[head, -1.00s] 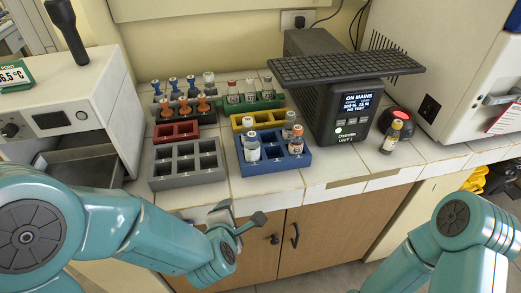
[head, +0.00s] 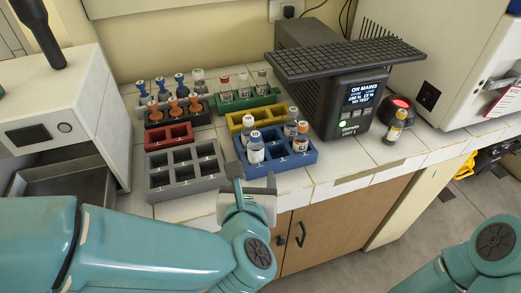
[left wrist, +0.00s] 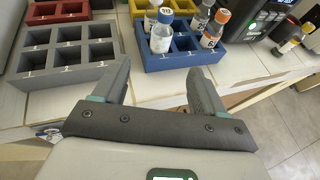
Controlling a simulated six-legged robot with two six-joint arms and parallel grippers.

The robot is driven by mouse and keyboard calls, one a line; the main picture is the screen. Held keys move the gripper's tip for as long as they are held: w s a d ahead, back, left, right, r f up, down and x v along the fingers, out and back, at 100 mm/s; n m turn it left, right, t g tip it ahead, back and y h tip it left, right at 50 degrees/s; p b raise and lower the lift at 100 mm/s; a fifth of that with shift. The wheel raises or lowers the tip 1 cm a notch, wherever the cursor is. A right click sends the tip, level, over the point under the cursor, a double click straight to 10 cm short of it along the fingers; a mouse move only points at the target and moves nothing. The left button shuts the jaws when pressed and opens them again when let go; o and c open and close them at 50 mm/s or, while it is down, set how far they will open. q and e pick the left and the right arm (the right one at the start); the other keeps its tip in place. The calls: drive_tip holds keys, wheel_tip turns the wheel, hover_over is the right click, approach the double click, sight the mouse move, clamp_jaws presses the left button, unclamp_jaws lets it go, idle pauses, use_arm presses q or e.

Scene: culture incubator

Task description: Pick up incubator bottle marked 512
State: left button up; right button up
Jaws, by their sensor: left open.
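My left gripper (head: 254,190) is open and empty, just in front of the blue rack's front edge. Both fingers of this gripper (left wrist: 158,78) show apart in the left wrist view. My right gripper is out of view.
A grey empty rack (head: 172,193) and a red rack (head: 166,146) lie left of the blue one. Yellow (head: 235,122) and green (head: 264,100) racks are behind. A black power unit (head: 350,110) stands right, with a lone bottle (head: 396,125) beside it.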

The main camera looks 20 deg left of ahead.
sight(255, 151)
use_arm(q)
drive_tip(key=x, duration=1)
drive_tip(key=shift+w+a+f, duration=0.1)
drive_tip(key=shift+w, duration=0.25)
drive_tip(key=p+x, duration=0.1)
drive_tip(key=x, duration=0.4)
drive_tip(key=shift+w, duration=0.3)
drive_tip(key=c, duration=1.1)
